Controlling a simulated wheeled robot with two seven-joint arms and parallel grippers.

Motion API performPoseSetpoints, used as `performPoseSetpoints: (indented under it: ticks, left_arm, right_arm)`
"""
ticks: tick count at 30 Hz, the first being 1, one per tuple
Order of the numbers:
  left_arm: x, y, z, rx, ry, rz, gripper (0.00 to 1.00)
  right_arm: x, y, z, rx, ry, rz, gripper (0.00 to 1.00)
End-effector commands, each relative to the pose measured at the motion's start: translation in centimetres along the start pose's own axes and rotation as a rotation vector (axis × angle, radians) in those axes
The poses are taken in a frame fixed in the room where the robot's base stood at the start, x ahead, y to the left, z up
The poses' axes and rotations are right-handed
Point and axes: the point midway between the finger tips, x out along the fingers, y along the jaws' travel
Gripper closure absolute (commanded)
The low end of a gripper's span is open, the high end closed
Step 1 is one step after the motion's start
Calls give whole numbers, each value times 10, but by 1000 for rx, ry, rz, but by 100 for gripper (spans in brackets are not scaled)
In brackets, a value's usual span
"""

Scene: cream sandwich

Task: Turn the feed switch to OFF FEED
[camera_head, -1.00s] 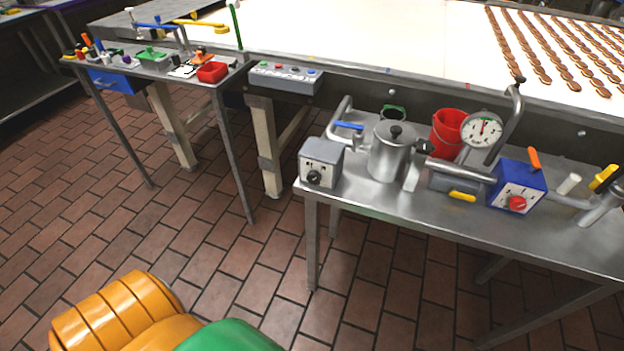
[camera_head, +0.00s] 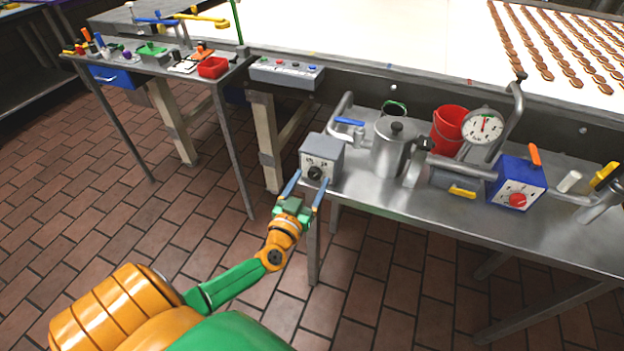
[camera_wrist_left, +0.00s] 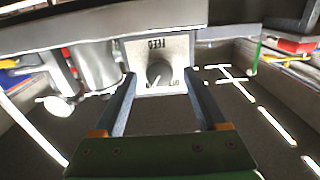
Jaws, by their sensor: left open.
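The feed switch is a grey box (camera_head: 322,152) with a black round knob (camera_head: 315,173) on its front, at the left end of the steel table. My left gripper (camera_head: 305,186) is open just in front of the box, its two blue fingers spread to either side of the knob. In the left wrist view the knob (camera_wrist_left: 159,73) sits between and beyond the fingertips (camera_wrist_left: 160,80), on a pale face plate with the word FEED (camera_wrist_left: 156,44) appearing upside down. I cannot read the knob's setting or tell contact. My right gripper is not in view.
A metal pot (camera_head: 390,150), a red bucket (camera_head: 447,130), a dial gauge (camera_head: 484,125) and a blue box with a red knob (camera_head: 517,182) share the steel table (camera_head: 440,215). Pipes and a blue-handled valve (camera_head: 349,122) stand close behind the grey box. The floor in front is clear.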

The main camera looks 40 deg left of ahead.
Motion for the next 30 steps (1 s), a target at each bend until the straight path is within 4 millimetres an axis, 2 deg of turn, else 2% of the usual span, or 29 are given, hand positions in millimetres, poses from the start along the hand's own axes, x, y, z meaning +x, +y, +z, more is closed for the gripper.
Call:
performPoseSetpoints:
  ticks: [3,10,11,18,19,30]
  left_arm:
    - [13,0,1,-1,1,1,26]
    - [15,0,1,-1,-2,1,26]
    - [15,0,1,-1,-2,1,28]
    - [14,0,1,-1,-2,1,93]
    - [14,0,1,-1,-2,1,100]
    - [14,0,1,-61,-3,1,100]
  right_arm:
    - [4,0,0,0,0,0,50]
    - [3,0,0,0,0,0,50]
    - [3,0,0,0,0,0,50]
    - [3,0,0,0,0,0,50]
    - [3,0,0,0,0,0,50]
    - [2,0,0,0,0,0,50]
